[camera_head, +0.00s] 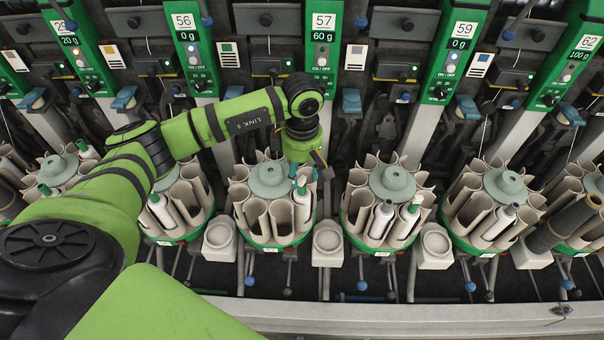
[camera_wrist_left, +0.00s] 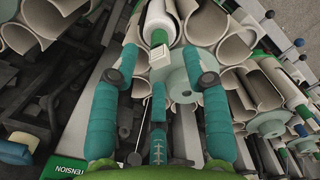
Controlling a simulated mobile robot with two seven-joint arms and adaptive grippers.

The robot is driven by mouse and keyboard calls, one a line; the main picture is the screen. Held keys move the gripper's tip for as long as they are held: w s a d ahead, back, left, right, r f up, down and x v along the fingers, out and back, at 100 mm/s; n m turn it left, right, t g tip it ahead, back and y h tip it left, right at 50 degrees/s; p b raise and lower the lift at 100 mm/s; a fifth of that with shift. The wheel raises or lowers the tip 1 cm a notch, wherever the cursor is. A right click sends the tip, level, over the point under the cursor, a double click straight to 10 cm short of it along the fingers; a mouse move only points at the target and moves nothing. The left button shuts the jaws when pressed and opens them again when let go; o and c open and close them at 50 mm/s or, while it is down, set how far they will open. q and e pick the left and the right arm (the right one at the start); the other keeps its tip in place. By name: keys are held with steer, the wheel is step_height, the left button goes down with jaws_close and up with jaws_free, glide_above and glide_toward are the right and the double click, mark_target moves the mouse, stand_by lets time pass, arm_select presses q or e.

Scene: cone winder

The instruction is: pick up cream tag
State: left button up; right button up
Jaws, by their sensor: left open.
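A small cream tag (camera_wrist_left: 160,57) shows in the left wrist view, beside the green end of a white bobbin (camera_wrist_left: 160,18) and in front of the grey-green round hub (camera_wrist_left: 180,82). My left gripper (camera_wrist_left: 169,64) has its two teal fingers apart, one on each side of the tag in the picture; I cannot tell whether they touch anything. In the head view my left gripper (camera_head: 298,179) is over the right side of the magazine (camera_head: 254,213) below the unit marked 57. I cannot make out the tag there. My right gripper is not in view.
Similar magazines with cream pockets stand on both sides, such as the one at right (camera_head: 360,204). Small cream cups (camera_head: 327,243) sit between them. Winder units with green panels (camera_head: 322,50) rise behind. A grey rail (camera_head: 400,318) runs along the front.

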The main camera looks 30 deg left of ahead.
arm_select(q)
steer(key=shift+f, duration=0.95)
steer(key=c, duration=0.9)
steer(key=shift+r, duration=0.15)
steer(key=shift+r, duration=0.2)
steer(key=r, duration=0.1)
steer(key=r+b, duration=0.2)
steer(key=shift+d+r, duration=0.25)
steer(key=s+d+r, duration=0.2)
steer(key=d+r, duration=0.1)
steer(key=s+d+r+b, duration=0.1)
steer(key=s+d+r, duration=0.1)
steer(key=d+r, duration=0.1)
steer(key=s+d+r+b, duration=0.1)
steer(key=s+d+r, duration=0.1)
steer(key=d+r, duration=0.1)
steer(key=shift+s+r, duration=0.35)
steer(key=shift+r, duration=0.1)
